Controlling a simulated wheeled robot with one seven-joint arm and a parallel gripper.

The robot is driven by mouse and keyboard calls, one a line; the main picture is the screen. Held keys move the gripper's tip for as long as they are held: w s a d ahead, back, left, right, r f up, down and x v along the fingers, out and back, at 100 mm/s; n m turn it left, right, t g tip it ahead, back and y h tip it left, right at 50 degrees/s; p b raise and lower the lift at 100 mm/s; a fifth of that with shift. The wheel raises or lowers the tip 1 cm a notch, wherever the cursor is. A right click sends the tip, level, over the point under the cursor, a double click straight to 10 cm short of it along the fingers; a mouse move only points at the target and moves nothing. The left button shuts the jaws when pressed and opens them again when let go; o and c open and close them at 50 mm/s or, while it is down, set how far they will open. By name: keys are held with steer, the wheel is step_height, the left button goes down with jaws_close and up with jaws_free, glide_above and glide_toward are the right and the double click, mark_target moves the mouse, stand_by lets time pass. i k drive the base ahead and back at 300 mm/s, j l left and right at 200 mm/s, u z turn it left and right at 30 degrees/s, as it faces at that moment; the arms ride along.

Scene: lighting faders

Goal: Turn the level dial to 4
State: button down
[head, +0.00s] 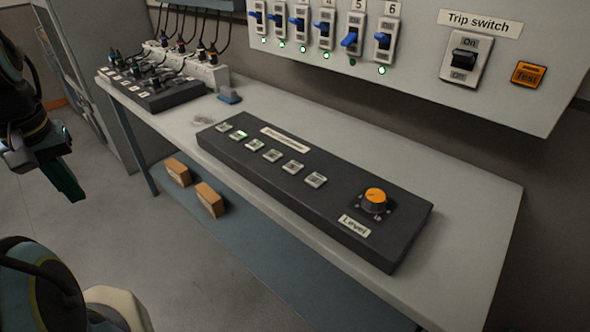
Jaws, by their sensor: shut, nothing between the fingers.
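The level dial (375,200) is an orange-topped knob with a dark skirt near the right end of a long black console (390,255). A white "Level" label (354,226) sits in front of it. The dial's scale marks are too small to read, so I cannot tell its setting. My gripper (66,188) hangs at the far left of the head view, pointing down beside the table. It is shut and empty, well apart from the dial.
The console has a row of square buttons (272,156), one lit green. A wall panel (420,75) with blue switches, a trip switch (464,55) and an orange Test button (529,74) is behind the table (470,190). A smaller cabled console (170,95) stands at the back left.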

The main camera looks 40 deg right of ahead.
mark_target(374, 201)
steer(key=i+j+z, duration=0.1)
steer(key=z, duration=0.25)
steer(key=j+z, duration=0.15)
steer(key=z, duration=0.2)
steer(key=i, duration=0.05)
